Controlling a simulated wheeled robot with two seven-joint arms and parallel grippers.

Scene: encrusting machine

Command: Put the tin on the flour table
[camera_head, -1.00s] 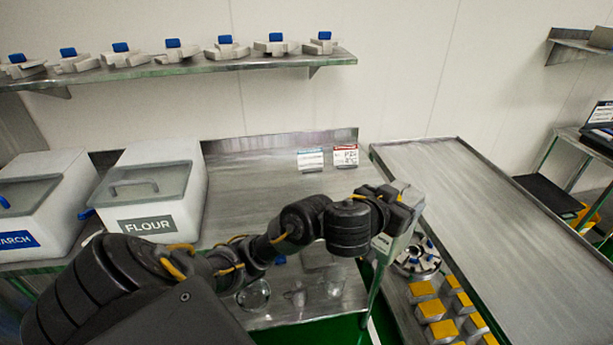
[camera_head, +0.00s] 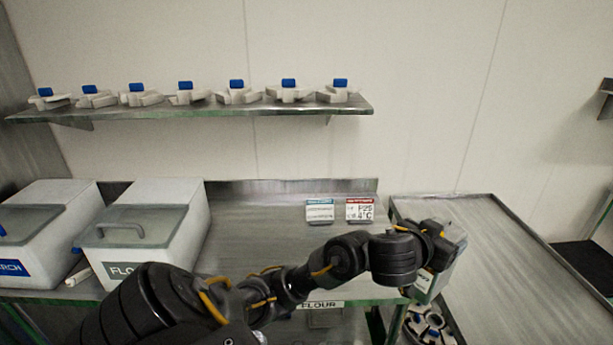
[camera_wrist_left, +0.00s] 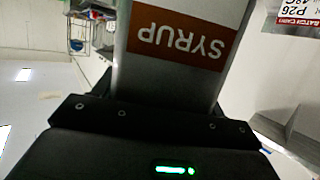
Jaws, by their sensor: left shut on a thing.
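My left gripper (camera_head: 436,252) is shut on a grey tin (camera_head: 428,283), holding it over the gap between the two tables at the right. In the left wrist view the tin (camera_wrist_left: 190,75) fills the upper middle, with an upside-down brown SYRUP label, and its lower part is hidden by the gripper body. The flour table (camera_head: 260,225) is the steel table in the middle, with a FLOUR tag (camera_head: 320,305) on its front edge. The tin is right of this table's right end. My right gripper is out of view.
A flour bin (camera_head: 150,226) and a starch bin (camera_head: 40,226) stand at the left of the table. Two small signs (camera_head: 320,211) (camera_head: 360,209) stand at its back right. Its middle is bare. Another steel table (camera_head: 490,245) lies to the right. A shelf (camera_head: 200,108) hangs above.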

